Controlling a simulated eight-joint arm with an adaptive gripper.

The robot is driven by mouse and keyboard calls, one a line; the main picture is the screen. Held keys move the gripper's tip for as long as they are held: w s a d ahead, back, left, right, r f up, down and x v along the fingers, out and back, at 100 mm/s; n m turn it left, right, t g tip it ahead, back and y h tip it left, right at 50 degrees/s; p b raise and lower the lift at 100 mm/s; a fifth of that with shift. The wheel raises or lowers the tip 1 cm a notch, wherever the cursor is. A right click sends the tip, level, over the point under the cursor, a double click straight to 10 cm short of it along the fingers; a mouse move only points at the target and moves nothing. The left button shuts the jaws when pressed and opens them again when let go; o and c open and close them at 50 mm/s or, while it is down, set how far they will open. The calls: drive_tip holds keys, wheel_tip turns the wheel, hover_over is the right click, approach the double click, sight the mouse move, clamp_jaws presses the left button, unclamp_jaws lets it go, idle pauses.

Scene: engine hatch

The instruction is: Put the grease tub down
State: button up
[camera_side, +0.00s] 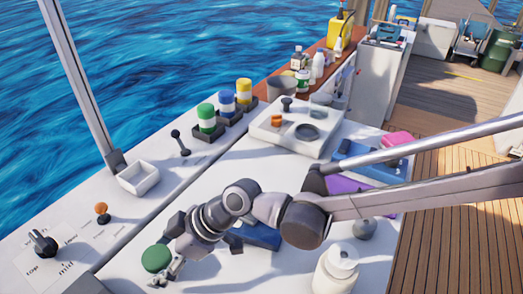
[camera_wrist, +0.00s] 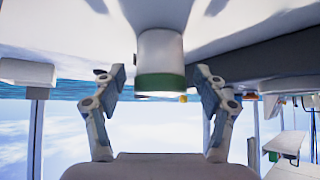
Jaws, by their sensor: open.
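The grease tub, a white cylinder with a green lid, appears at the lower left in the side view (camera_side: 156,258). The wrist view is upside down and shows the tub (camera_wrist: 160,55) upright, with its base against the white surface. My gripper (camera_wrist: 158,78) is open, with one finger on each side of the tub and a visible gap on both sides. In the side view my gripper (camera_side: 166,270) is low at the green lid, and the arm hides part of the tub's surroundings.
A white tray (camera_side: 262,128) with small parts stands further back. Green, blue and yellow-lidded containers (camera_side: 206,118) line the left ledge. A white bottle (camera_side: 336,272) is at the lower right, and a blue object (camera_side: 262,236) lies beneath my arm. The white surface between is mostly clear.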

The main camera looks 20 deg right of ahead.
drive_tip(key=v, duration=1.1)
drive_tip(key=w+d+r+m+t+h, duration=0.2)
drive_tip(key=d+m, duration=0.2)
drive_tip(key=d, duration=0.9)
drive_tip(key=w+d+r+m+t+h, duration=0.2)
drive_tip(key=d+m, duration=0.2)
drive_tip(key=d, duration=0.9)
drive_tip(key=s+d+f+m+h, duration=0.1)
drive_tip(key=s+d+m, duration=0.1)
drive_tip(key=d, duration=0.6)
drive_tip(key=s+d+f+m+t+h, duration=0.1)
drive_tip(key=s+d+m+h, duration=0.1)
drive_tip(key=d, duration=0.6)
drive_tip(key=s+d+f+m+t+h, duration=0.1)
drive_tip(key=s+d+m+h, duration=0.1)
drive_tip(key=s+d+m, duration=0.2)
drive_tip(key=s+d, duration=0.2)
drive_tip(key=d, duration=0.2)
drive_tip(key=shift+f, duration=0.4)
